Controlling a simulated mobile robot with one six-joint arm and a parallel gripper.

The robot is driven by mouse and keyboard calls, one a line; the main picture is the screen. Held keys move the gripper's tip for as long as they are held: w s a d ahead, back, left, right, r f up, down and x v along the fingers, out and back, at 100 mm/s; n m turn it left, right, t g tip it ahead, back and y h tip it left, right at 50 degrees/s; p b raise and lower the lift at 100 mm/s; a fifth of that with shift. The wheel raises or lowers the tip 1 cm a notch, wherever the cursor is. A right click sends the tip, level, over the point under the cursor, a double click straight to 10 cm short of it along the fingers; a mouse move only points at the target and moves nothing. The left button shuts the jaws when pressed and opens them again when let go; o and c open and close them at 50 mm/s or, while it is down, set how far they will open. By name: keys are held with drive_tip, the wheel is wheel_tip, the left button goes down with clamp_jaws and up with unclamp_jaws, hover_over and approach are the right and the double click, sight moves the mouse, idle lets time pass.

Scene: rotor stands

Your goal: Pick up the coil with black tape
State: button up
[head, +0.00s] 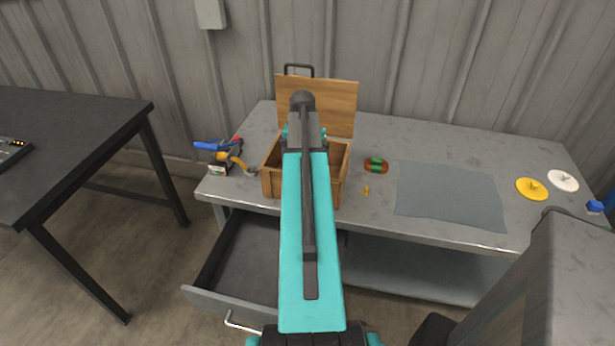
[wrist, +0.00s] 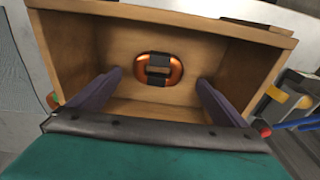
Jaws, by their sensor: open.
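The coil with black tape (wrist: 174,72) is a copper-orange ring with dark tape on it. In the wrist view it lies on the floor of the wooden box (wrist: 75,50). My gripper (wrist: 160,77) is open, its two dark fingers reaching into the box mouth on either side of the coil in the picture, apart from it. In the head view the wooden box (head: 270,185) stands on the grey workbench with its lid raised; my arm covers its middle and hides the gripper and this coil. Another coil, with green tape (head: 376,165), lies right of the box.
The raised lid (head: 340,105) stands behind the box. Tools (head: 222,150) crowd its left side. An open drawer (head: 245,260) juts out below.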

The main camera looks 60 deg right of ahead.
drive_tip(key=shift+d+f+p, duration=0.25)
drive_tip(key=shift+f+p, duration=0.2)
drive_tip(key=shift+f, duration=0.85)
drive_tip(key=shift+d+f+p, duration=0.2)
drive_tip(key=shift+f+p, duration=0.2)
drive_tip(key=shift+f, duration=0.85)
drive_tip(key=c, duration=1.4)
drive_tip(key=shift+r, duration=0.15)
wheel_tip(320, 180, up, 10)
drive_tip(key=b, duration=0.2)
